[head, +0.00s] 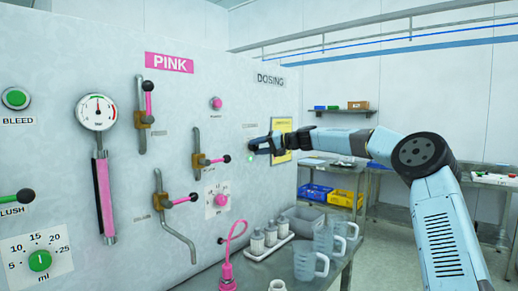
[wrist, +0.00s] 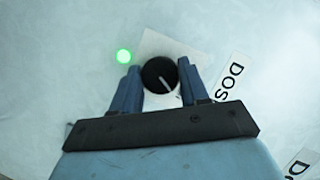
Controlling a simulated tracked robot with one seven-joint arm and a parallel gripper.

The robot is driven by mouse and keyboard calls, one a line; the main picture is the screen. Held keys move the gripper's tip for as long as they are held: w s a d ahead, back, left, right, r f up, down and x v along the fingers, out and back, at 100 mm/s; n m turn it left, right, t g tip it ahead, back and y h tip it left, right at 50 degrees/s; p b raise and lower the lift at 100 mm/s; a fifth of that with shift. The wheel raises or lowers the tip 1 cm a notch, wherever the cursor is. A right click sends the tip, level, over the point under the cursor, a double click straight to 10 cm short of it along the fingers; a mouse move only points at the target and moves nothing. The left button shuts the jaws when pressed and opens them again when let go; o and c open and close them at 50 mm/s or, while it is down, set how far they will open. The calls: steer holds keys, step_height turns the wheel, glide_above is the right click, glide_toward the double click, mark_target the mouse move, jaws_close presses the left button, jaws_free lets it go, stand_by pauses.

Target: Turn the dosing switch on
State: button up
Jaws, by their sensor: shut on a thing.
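The dosing switch is a round black knob (wrist: 153,75) with a white pointer line, on a white square plate (wrist: 152,43). In the wrist view its line points toward the lower right of the picture. My gripper (wrist: 160,72) has its two blue fingers on either side of the knob and is shut on it. A green light (wrist: 124,56) glows beside the plate; it also shows in the head view (head: 252,158).
A yellow sheet (head: 282,127) hangs just behind my gripper. Pink-handled levers and a gauge (head: 97,111) fill the panel to the left. White bottles (head: 257,242) and clear jugs (head: 305,262) stand on a bench below. Blue and yellow crates (head: 344,197) are at the back.

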steer(key=shift+d+f, duration=0.1)
steer(key=o, duration=1.1)
steer(key=shift+c, duration=0.2)
steer(key=v, duration=1.3)
steer(key=shift+d, duration=0.35)
steer(key=shift+s+a, duration=0.1)
steer(key=shift+s, duration=0.05)
